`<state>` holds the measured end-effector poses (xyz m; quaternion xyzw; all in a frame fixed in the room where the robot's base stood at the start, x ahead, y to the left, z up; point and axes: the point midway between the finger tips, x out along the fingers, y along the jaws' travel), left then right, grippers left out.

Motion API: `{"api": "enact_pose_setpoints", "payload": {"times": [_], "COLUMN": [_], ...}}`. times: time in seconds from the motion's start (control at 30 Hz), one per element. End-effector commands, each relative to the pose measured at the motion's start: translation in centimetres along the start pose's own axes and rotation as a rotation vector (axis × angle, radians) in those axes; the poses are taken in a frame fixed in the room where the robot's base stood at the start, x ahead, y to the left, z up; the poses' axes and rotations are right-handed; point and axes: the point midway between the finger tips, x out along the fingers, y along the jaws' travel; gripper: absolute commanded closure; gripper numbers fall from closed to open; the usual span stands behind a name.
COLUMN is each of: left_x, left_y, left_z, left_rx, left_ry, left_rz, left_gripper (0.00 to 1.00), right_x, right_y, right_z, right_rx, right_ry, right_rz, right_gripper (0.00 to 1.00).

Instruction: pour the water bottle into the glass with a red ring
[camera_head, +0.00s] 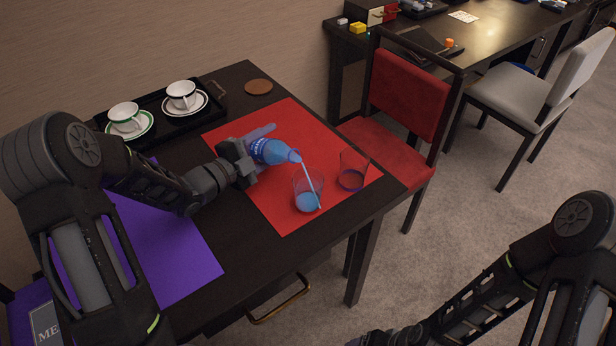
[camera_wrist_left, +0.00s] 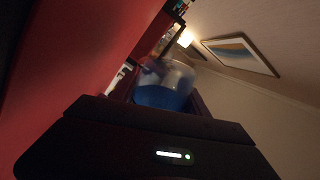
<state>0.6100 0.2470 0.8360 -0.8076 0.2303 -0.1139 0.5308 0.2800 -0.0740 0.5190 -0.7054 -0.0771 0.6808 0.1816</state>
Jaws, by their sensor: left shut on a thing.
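The water bottle (camera_head: 272,151) is clear with blue water and a blue label. My left gripper (camera_head: 240,160) is shut on it and holds it tipped, nearly lying, above the red mat, mouth to the right. A thin pale stream runs from the mouth down into the nearer glass (camera_head: 296,185), which stands upright with blue water in its bottom. I cannot make out a ring colour on this glass. A second glass (camera_head: 353,168), with a dark purplish ring at its base, stands empty to its right. The bottle also shows in the left wrist view (camera_wrist_left: 165,92). The end of my right arm is partly in view at the bottom edge; its jaws are unclear.
The glasses stand on a red mat (camera_head: 235,135) near the table's right edge. A black tray (camera_head: 160,105) with two cups on saucers is at the back, a brown coaster (camera_head: 258,87) beside it. A purple mat (camera_head: 190,260) lies in front. A red chair (camera_head: 405,100) stands beyond the table.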

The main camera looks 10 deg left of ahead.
Motion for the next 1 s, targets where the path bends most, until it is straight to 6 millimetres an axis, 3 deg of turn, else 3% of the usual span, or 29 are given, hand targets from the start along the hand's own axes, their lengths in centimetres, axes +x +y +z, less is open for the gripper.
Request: {"api": "enact_pose_setpoints", "payload": {"times": [1.0], "left_x": [0.00], "left_y": [-0.44], "left_z": [0.16], "left_rx": [0.079], "left_ry": [-0.004], "left_rz": [-0.002], "left_gripper": [1.00], "right_x": [-0.27], "right_y": [-0.11], "right_z": [0.00], "right_rx": [0.000], "right_ry": [0.000], "right_rz": [0.000], "right_gripper": [0.21]}}
